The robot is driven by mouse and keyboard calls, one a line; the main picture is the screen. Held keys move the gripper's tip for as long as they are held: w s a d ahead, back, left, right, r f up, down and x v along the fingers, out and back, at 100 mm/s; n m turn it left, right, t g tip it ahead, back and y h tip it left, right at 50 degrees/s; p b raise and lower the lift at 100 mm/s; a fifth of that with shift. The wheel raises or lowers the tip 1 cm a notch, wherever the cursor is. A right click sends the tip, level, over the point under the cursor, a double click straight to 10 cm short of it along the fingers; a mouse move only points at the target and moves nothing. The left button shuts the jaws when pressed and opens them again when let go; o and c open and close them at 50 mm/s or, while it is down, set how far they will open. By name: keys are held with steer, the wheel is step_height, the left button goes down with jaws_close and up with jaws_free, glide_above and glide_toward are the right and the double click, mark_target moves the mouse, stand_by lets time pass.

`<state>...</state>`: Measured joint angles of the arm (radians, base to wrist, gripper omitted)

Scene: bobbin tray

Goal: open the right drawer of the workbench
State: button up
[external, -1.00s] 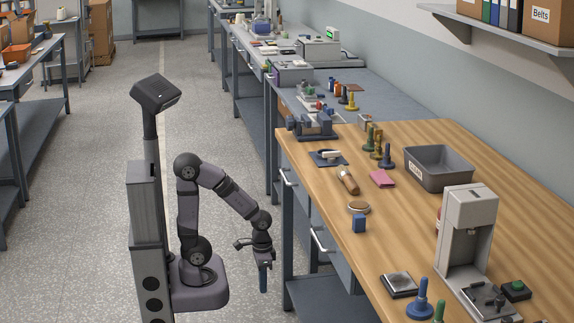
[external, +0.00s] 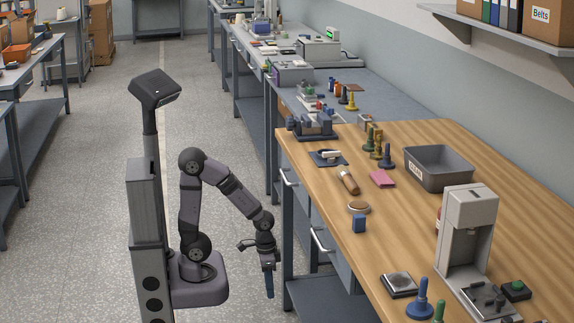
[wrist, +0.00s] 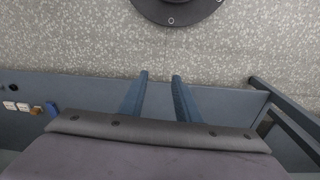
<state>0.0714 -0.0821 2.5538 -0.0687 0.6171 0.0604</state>
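The wooden-topped workbench (external: 452,150) stands at the right in the external view. Two drawers with pale bar handles show on its side facing me. The nearer drawer (external: 341,262), on my arm's right-hand side, looks closed, with its handle (external: 320,241) sticking out. The farther drawer's handle (external: 288,178) also shows, and that drawer looks closed. My gripper (external: 269,287) points down beside the bench, left of and lower than the nearer handle, apart from it. In the wrist view its two blue fingers (wrist: 160,78) are spread with nothing between them. No handle is clear there.
A blue block (external: 359,223) and a round wooden-looking disc (external: 358,207) sit near the bench edge. A grey bin (external: 438,168) and a grey machine (external: 467,232) stand farther in. A lower shelf (external: 318,298) lies under the bench. The floor between arm and bench is clear.

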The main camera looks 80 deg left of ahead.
steer(key=w+d+r+m+t+h+p, duration=0.1)
steer(key=w+d+r+m+t+p, duration=0.15)
steer(key=d+r+p, duration=0.45)
steer(key=w+d+r+m+t+p, duration=0.2)
steer(key=w+d+m+p, duration=0.2)
steer(key=d+p, duration=0.65)
steer(key=s+d+r+m+t+y+p, duration=0.1)
steer(key=s+r+m+t+p, duration=0.1)
steer(key=r+m+t+p, duration=0.5)
steer(key=s+r+m+t+y+p, duration=0.15)
steer(key=r+m+t+p, duration=0.25)
steer(key=r+p, duration=0.7)
steer(key=w+b, duration=0.1)
steer(key=w, duration=0.5)
steer(key=shift+w+d+r+h, duration=0.15)
steer(key=shift+w+r+h, duration=0.15)
steer(key=shift+h, duration=0.15)
steer(key=shift+s+g, duration=0.1)
steer(key=shift+g, duration=0.15)
jaws_close()
